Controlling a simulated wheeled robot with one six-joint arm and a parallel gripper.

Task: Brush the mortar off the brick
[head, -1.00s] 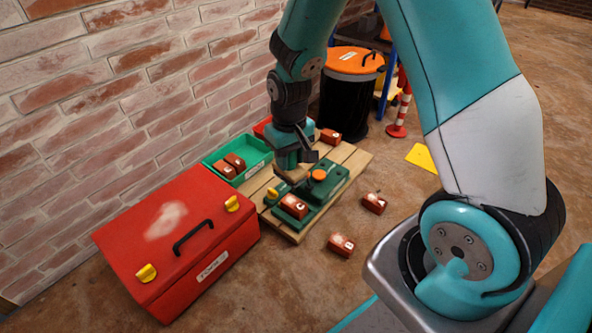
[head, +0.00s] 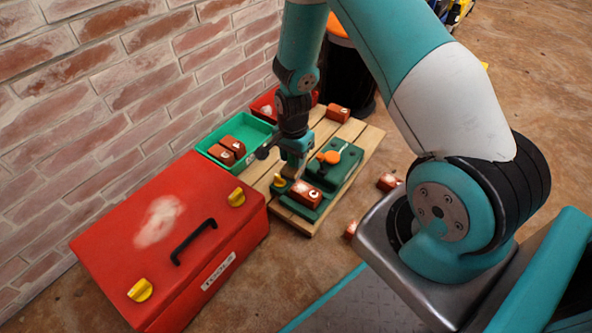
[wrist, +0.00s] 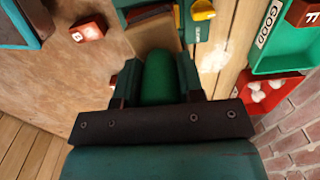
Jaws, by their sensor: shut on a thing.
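The brick (head: 305,194) is red-brown with pale marks on top. It lies in the near end of a green fixture (head: 345,170) on a wooden pallet. My gripper (head: 294,165) is just behind and above it. In the wrist view my gripper (wrist: 158,85) is shut on the green handle of a brush (wrist: 158,75). The brush's tan head (wrist: 155,36) points towards the dark red brick (wrist: 150,12); I cannot tell whether they touch. A yellow knob (head: 279,181) is left of the brick, and an orange knob (head: 330,157) sits on the fixture.
A green bin (head: 258,133) with two bricks, labelled GOOD in the wrist view, and a red bin (head: 265,103) stand between pallet and wall. A large red box (head: 165,240) is at the near left. Loose bricks (head: 388,181) lie on the floor right of the pallet.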

